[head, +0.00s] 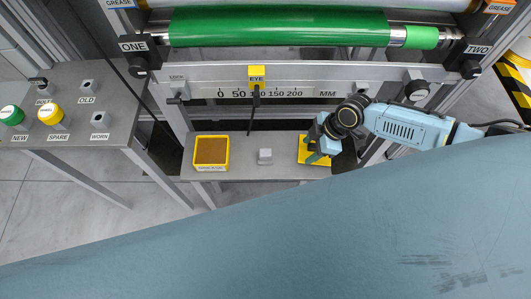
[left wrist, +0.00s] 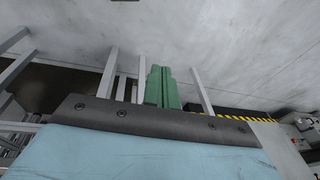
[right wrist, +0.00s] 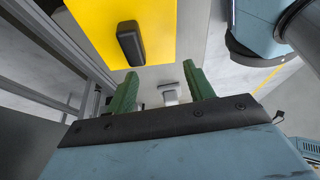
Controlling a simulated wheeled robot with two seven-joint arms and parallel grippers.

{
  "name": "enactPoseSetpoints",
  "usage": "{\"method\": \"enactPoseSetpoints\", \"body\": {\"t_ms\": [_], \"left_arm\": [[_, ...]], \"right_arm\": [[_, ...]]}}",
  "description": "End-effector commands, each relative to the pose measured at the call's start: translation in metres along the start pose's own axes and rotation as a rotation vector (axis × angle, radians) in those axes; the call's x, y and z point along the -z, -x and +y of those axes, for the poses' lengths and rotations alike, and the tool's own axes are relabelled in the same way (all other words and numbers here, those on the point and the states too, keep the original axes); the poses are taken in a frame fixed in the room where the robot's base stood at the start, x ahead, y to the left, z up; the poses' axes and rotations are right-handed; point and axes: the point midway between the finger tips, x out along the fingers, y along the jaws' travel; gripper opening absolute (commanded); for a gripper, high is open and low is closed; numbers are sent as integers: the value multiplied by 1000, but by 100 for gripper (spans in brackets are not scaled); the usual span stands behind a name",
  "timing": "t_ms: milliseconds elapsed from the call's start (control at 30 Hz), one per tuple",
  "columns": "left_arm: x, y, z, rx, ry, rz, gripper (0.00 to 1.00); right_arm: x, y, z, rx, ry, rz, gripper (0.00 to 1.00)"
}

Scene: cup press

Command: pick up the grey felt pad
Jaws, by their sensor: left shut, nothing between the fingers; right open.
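A small light grey block (head: 264,156) sits on the bench shelf between the brown-filled yellow tray and a yellow plate (head: 304,158). It seems to show small between the fingers in the right wrist view (right wrist: 169,93). A dark grey rounded block (right wrist: 130,42) lies on the yellow plate (right wrist: 160,20). I cannot tell for sure which of the two is the felt pad. My right gripper (right wrist: 160,70) is open and empty; in the head view it is over the yellow plate (head: 316,156). My left gripper (left wrist: 162,70) is shut and empty, away from the shelf.
The yellow tray (head: 211,137) stands at the shelf's left. A ruler bar (head: 320,93) and a green roller (head: 280,28) are behind and above. A side table (head: 75,125) with green and yellow knobs is at left. Shelf between tray and grey block is clear.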

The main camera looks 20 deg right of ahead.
Motion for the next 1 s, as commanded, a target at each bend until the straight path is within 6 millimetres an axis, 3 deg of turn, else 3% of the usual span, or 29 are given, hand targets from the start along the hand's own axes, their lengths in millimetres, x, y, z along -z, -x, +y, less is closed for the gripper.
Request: {"method": "enactPoseSetpoints", "body": {"t_ms": [400, 667, 900, 1000], "left_arm": [[16, 16, 6, -8, 3, 17, 0], [22, 22, 10, -13, 4, 23, 0], [36, 41, 19, -27, 8, 39, 0], [40, 50, 22, -32, 9, 46, 0]], "right_arm": [[58, -25, 0, 1, 2, 3, 53], [77, -32, 0, 0, 1, 3, 53], [115, -50, -1, 1, 2, 3, 53], [111, -56, -1, 0, -1, 0, 53]]}}
